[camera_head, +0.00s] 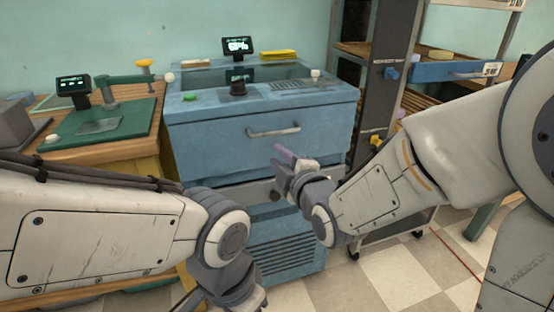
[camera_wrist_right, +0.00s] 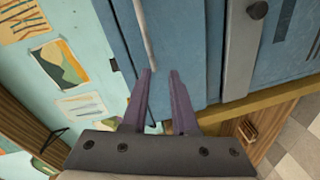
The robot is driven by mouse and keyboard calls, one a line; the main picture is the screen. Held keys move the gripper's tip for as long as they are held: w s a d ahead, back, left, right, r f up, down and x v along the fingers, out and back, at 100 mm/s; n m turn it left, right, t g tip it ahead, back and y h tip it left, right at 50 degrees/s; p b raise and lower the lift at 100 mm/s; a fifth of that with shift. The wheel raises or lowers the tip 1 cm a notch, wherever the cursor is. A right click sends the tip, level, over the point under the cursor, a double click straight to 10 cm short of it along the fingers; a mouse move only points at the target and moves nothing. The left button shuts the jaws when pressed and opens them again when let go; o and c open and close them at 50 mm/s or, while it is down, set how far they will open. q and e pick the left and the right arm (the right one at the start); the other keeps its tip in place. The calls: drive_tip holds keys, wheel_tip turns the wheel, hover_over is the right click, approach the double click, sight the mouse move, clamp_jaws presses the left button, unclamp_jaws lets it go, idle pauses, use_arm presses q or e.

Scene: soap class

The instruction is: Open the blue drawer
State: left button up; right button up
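The blue drawer (camera_head: 220,145) is the upper front of the blue cabinet and looks closed. Its pale bar handle (camera_head: 273,132) runs across the front. My right gripper (camera_head: 283,152) is just below and in front of the handle. In the right wrist view the purple fingers (camera_wrist_right: 162,75) are apart with nothing between them, and the handle (camera_wrist_right: 146,35) lies just beyond the tips. Contact is not visible. My left gripper (camera_head: 240,298) is low at the bottom edge, partly cut off, and its fingers cannot be made out.
A wooden bench (camera_head: 120,150) with a green mat stands left of the cabinet. A shelf rack (camera_head: 375,85) with another blue drawer (camera_head: 445,71) stands at right. A small screen (camera_head: 238,46) and yellow stack (camera_head: 278,55) are on top. Checkered floor is open at lower right.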

sight(277, 133)
drive_tip(key=w+n+t+b, duration=0.1)
drive_tip(key=w+b, duration=0.1)
drive_tip(key=w, duration=0.1)
drive_tip(key=w+n+t+b, duration=0.1)
drive_tip(key=w, duration=0.3)
drive_tip(key=w+t+b, duration=0.2)
drive_tip(key=w, duration=0.2)
drive_tip(key=shift+w+a+n+b, duration=0.25)
drive_tip(key=shift+a+n+b, duration=0.1)
drive_tip(key=shift+n, duration=0.05)
use_arm(q)
wheel_tip(277, 133, down, 8)
drive_tip(key=shift+f, duration=0.1)
use_arm(e)
clamp_jaws()
idle(0.7)
